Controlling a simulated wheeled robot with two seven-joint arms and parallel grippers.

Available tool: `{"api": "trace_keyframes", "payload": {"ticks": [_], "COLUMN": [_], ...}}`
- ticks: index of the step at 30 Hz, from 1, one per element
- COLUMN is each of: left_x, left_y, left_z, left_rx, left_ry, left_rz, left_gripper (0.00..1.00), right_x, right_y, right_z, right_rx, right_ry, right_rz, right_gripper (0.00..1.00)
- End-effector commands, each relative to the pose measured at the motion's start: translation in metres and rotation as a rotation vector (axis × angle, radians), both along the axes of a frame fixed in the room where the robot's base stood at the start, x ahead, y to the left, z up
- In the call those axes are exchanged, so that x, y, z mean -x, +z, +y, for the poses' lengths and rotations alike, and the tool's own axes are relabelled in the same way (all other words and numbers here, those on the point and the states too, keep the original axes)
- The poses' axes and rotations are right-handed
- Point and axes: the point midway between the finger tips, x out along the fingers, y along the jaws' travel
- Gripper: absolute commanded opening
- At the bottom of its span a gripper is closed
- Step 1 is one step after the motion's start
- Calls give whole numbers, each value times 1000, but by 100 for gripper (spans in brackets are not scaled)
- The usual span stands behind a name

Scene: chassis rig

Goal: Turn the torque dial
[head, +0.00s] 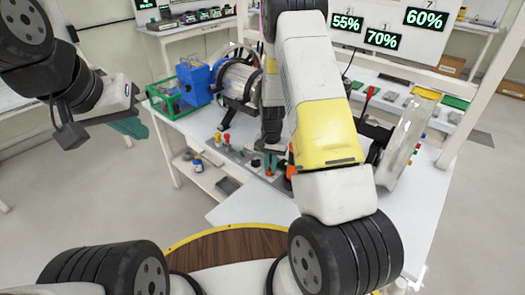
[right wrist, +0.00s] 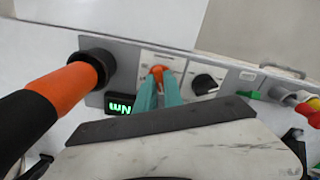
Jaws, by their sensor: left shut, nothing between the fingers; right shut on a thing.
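The torque dial (right wrist: 158,69) is a small orange-red knob on a light panel, beside a small green-lit display (right wrist: 121,104) in the right wrist view. My right gripper (right wrist: 160,88) has its teal fingers closed on this dial and partly covers it. In the head view my right gripper (head: 270,164) is at the front edge of the bench, and the dial itself is hard to make out. My left gripper (head: 129,127) is at the left, shut and empty, away from the panel.
A black knob (right wrist: 205,84) is right of the dial. An orange-and-black handle (right wrist: 60,92) stands close on the left. Red and yellow knobs (right wrist: 308,101) are further right. The bench (head: 190,128) carries a blue machine (head: 195,82) and a green frame (head: 172,104).

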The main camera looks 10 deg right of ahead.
Motion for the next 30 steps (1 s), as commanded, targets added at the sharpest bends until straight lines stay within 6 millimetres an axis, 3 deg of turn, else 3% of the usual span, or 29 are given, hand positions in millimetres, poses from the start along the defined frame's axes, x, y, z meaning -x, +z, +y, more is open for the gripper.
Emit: {"api": "trace_keyframes", "payload": {"ticks": [18, 19, 22, 30], "left_x": [0, 0, 0, 0], "left_y": [0, 0, 0, 0], "left_z": [0, 0, 0, 0], "left_rx": [0, 0, 0, 0], "left_ry": [0, 0, 0, 0], "left_rz": [0, 0, 0, 0], "left_gripper": [0, 0, 0, 0], "right_x": [0, 0, 0, 0], "right_y": [0, 0, 0, 0], "right_z": [0, 0, 0, 0], "right_rx": [0, 0, 0, 0], "right_ry": [-50, -50, -50, -49], "right_rz": [0, -1, 0, 0], "right_gripper": [0, 14, 33, 34]}}
